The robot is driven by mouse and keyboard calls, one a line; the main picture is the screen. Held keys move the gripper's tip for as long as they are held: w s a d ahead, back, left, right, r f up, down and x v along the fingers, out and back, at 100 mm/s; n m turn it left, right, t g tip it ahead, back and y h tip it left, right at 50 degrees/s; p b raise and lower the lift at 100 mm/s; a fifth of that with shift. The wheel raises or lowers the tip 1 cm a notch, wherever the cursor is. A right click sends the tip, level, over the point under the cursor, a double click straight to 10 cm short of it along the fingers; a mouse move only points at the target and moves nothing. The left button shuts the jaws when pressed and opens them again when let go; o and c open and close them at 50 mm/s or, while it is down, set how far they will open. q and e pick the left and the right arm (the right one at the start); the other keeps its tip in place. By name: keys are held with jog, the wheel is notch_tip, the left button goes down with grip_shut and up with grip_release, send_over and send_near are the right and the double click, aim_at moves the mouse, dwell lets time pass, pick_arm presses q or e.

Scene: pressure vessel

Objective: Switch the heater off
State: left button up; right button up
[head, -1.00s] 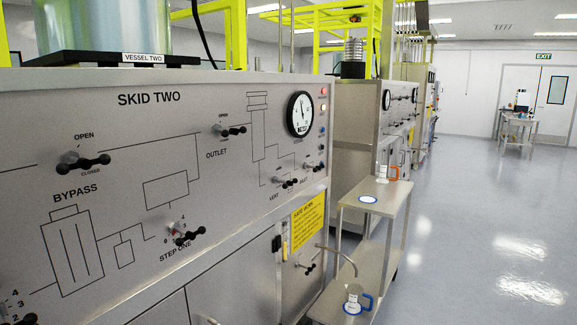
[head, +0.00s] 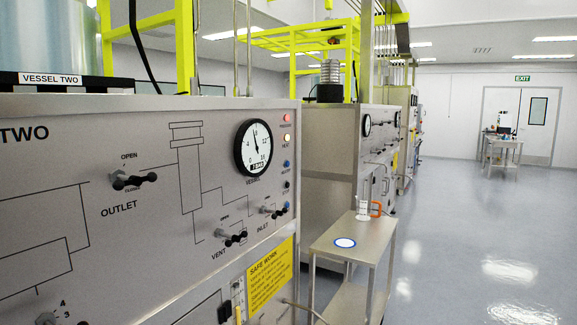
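The Skid Two panel (head: 110,140) fills the left half of the view. A column of small lamps and buttons runs down its right edge. The top lamp (head: 286,118) is lit red. A round pressure gauge (head: 253,147) sits left of the column. Neither of my grippers is in view.
Black handles stick out at OUTLET (head: 133,180), VENT (head: 231,237) and INLET (head: 272,211). A steel trolley (head: 345,262) with a cup (head: 364,208) and a blue-rimmed disc (head: 345,243) stands right of the panel. The floor (head: 460,250) at right is clear.

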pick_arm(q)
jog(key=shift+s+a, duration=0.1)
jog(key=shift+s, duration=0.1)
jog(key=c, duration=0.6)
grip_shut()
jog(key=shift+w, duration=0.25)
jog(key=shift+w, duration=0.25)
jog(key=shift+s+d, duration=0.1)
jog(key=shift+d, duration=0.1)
